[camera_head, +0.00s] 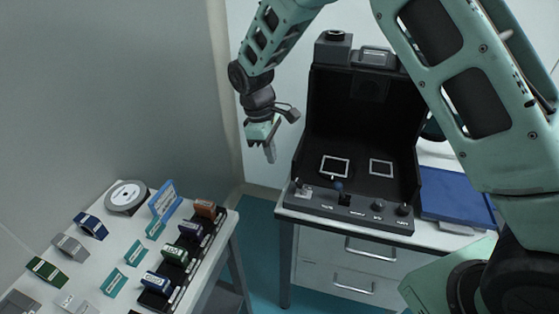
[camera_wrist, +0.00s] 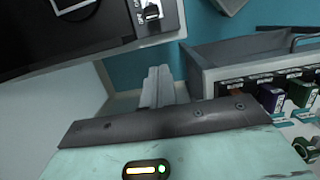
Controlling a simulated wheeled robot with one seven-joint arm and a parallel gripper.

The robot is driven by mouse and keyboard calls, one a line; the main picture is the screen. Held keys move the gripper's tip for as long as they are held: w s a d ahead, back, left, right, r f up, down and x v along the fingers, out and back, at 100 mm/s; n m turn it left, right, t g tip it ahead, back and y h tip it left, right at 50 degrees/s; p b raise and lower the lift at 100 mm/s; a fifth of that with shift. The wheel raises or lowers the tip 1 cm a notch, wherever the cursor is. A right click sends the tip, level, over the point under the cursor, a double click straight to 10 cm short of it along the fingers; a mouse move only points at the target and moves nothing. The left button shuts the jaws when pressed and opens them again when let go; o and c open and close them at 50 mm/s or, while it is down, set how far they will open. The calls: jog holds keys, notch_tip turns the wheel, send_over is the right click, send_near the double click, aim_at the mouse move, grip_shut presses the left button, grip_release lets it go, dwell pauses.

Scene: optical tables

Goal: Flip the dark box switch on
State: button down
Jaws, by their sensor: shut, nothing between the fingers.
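The dark box (camera_head: 345,212) stands open-fronted on a white cabinet, with a low control panel along its front edge. A small light-coloured switch (camera_head: 303,191) sits at the panel's left end. It also shows at the top of the wrist view (camera_wrist: 151,12), on a white-marked plate; I cannot tell its position clearly. Several knobs sit further right on the panel. My gripper (camera_head: 271,157) hangs in the air to the left of the box and above the switch, apart from both. Its fingers (camera_wrist: 160,84) are together and empty.
A white table (camera_head: 133,222) at the lower left carries coloured blocks, some in a dark rack (camera_head: 190,262), and a round grey disc (camera_head: 127,197). A blue folder-like item (camera_head: 455,197) lies right of the box. A floor gap separates table and cabinet.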

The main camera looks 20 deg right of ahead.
aim_at(299, 184)
jog(key=s+d+f+p, duration=0.1)
jog(key=f, duration=0.1)
jog(key=d+f+p, duration=0.1)
jog(key=f, duration=0.1)
jog(key=s+d+f+p, duration=0.1)
jog(key=f, duration=0.1)
jog(key=shift+s+d+f, duration=0.25)
jog(key=shift+s+f, duration=0.1)
jog(key=shift+f, duration=0.05)
jog(key=shift+s+d+r, duration=0.1)
jog(key=shift+s+d, duration=0.1)
jog(key=shift+d, duration=0.1)
jog(key=shift+d, duration=0.1)
